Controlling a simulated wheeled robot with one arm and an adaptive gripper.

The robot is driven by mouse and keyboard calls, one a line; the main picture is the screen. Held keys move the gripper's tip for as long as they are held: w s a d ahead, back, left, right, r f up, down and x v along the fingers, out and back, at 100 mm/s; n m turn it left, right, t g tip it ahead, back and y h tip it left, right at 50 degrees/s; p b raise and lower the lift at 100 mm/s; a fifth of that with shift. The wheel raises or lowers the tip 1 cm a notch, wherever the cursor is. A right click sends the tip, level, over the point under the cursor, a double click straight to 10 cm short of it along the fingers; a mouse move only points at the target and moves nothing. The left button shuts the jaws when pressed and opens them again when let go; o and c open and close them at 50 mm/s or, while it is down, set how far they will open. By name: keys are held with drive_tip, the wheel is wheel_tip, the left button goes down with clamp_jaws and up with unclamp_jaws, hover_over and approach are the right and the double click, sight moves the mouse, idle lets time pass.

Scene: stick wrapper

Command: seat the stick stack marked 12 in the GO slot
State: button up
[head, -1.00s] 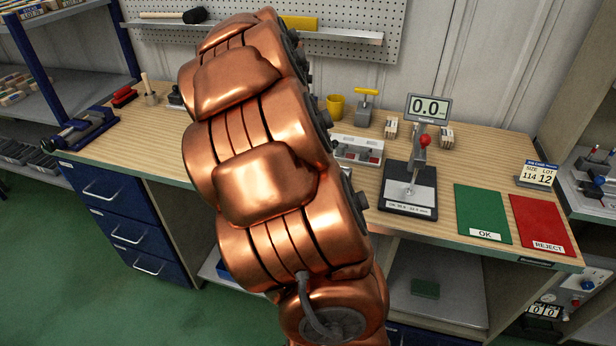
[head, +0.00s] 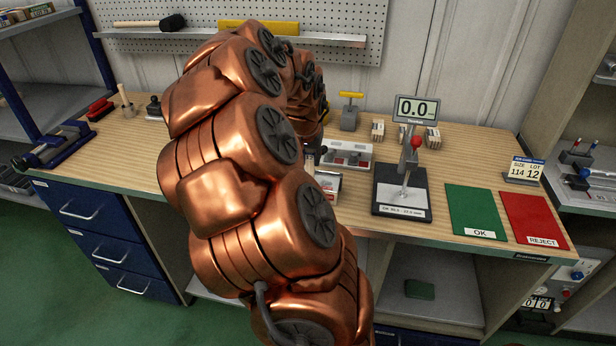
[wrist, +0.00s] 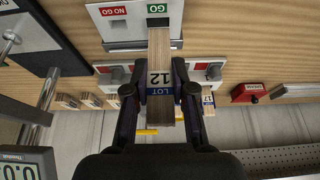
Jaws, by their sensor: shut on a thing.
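In the wrist view, my gripper (wrist: 160,88) is shut on a wooden stick stack (wrist: 160,55) with a blue and white label reading LOT 12. The stack points at the grey gauge (wrist: 128,28), in line with its GO label (wrist: 158,8); the NO GO label (wrist: 113,11) is to the left. The stack's far end overlaps the GO side, but I cannot tell how deep it sits in the slot. In the head view, my arm hides the gripper and the stack. A white and grey fixture (head: 348,155) shows just right of my arm.
A gauge stand (head: 402,190) reading 0.0 is right of the fixture. Green OK (head: 474,210) and red REJECT (head: 533,218) mats lie farther right, with a lot sign (head: 523,170) behind. Other small wooden stacks (head: 378,130) stand at the back.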

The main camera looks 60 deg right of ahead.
sight(310, 170)
wheel_tip(310, 170, down, 5)
drive_tip(key=b, duration=0.2)
drive_tip(key=shift+b, duration=0.35)
clamp_jaws()
drive_tip(key=shift+r, duration=0.15)
drive_tip(key=o, duration=0.8)
unclamp_jaws()
drive_tip(key=b+v, duration=0.1)
drive_tip(key=v, duration=1.1)
drive_tip(key=shift+b, duration=0.35)
